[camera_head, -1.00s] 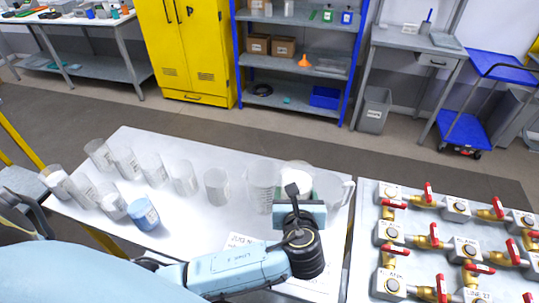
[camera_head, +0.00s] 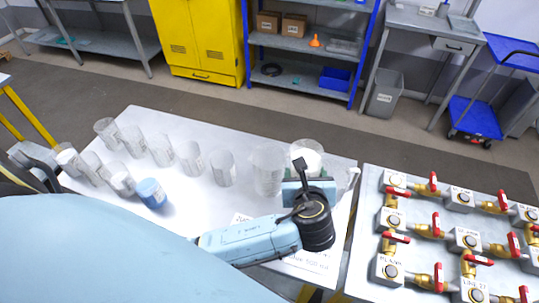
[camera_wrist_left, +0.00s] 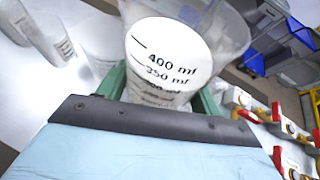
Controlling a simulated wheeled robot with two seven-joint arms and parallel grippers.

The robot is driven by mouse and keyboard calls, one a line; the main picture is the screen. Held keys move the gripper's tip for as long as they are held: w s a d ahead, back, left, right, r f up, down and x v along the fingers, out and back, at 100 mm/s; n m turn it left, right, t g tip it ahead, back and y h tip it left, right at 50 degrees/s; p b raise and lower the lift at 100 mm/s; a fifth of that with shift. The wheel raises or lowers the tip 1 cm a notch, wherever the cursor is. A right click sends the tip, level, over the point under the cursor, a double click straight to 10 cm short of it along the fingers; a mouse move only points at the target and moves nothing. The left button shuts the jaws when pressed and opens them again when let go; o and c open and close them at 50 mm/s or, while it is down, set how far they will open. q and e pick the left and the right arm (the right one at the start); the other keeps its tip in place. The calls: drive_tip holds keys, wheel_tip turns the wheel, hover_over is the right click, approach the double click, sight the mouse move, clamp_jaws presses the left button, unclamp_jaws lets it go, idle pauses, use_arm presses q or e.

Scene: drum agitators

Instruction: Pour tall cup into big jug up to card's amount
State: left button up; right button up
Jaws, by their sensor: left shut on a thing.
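My left gripper (camera_head: 308,190) is shut on a clear tall cup (camera_head: 308,151) with white contents, above the right end of the white table. In the left wrist view the cup (camera_wrist_left: 168,55) stands between green fingers (camera_wrist_left: 205,103), with marks of 400 ml and 350 ml readable. The card (camera_head: 310,262) lies in front, partly covered by my arm. My right gripper is out of view.
A large clear beaker (camera_head: 268,170) stands close left of the held cup. Several clear cups and a blue-coloured cup (camera_head: 151,193) stand further left on the table (camera_head: 215,203). A bench of red-handled valves (camera_head: 465,240) is at right.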

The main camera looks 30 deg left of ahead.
use_arm(q)
drive_tip(key=shift+a+r+n+g+h, duration=0.1)
drive_tip(key=shift+r+n+g+h, duration=0.1)
drive_tip(key=shift+n+g+h, duration=0.1)
drive_tip(key=shift+w+a+f+n+g+h, duration=0.1)
drive_tip(key=shift+a+f+n+g+h, duration=0.2)
drive_tip(key=shift+h, duration=0.35)
drive_tip(key=shift+w+a+f+n+g+h, duration=0.1)
drive_tip(key=shift+a+f+n+g+h, duration=0.15)
drive_tip(key=shift+h, duration=0.4)
drive_tip(key=shift+r, duration=0.1)
drive_tip(key=shift+w+a+n+g+h, duration=0.15)
drive_tip(key=shift+a+n+g+h, duration=0.1)
drive_tip(key=shift+a+n+h, duration=0.25)
idle(0.4)
drive_tip(key=shift+f+g+h, duration=0.3)
drive_tip(key=shift+h, duration=0.6)
idle(1.0)
drive_tip(key=shift+d+r+n+h, duration=0.15)
drive_tip(key=shift+r+n+h, duration=0.2)
drive_tip(key=shift+r+h, duration=0.05)
idle(1.3)
drive_tip(key=shift+r, duration=0.1)
idle(0.5)
drive_tip(key=shift+r, duration=0.1)
